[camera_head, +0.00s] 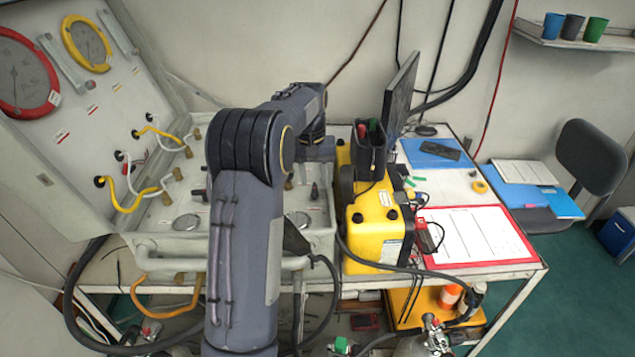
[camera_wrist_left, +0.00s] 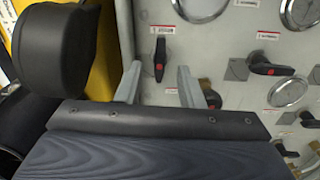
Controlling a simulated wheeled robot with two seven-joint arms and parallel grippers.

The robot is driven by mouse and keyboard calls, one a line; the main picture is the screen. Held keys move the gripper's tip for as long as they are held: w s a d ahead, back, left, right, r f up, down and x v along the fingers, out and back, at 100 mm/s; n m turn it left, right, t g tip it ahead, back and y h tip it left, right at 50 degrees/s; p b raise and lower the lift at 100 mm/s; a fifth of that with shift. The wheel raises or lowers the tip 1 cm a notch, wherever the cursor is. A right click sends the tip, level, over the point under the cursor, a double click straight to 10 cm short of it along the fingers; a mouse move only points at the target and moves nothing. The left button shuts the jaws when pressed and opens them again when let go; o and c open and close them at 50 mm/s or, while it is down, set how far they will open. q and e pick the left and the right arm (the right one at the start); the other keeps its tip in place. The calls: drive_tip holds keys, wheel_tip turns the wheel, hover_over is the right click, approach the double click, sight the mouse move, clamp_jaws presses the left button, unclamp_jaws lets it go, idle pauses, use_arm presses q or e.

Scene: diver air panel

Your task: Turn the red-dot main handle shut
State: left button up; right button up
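The panel case (camera_head: 150,215) stands open on the table with handles, gauges and brass fittings on its face. In the left wrist view a black handle with a red dot (camera_wrist_left: 160,58) points up and down the picture, just beyond and between my fingertips. The same handle seems to show in the head view (camera_head: 314,191) near the panel's right edge. My left gripper (camera_wrist_left: 160,84) is open, its two grey fingers apart and not visibly touching the handle. A second red-dot handle (camera_wrist_left: 270,67) lies sideways. The labels are too small to read. My right gripper is out of view.
A yellow case (camera_head: 378,225) stands close beside the panel's right side, with a black holder (camera_head: 368,150) on top. A monitor (camera_head: 400,92) stands behind it. My left arm hides the middle of the panel. Hoses hang along the panel's front.

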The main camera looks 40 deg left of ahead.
sight(315, 194)
use_arm(q)
drive_tip(key=shift+f, duration=1.35)
clamp_jaws()
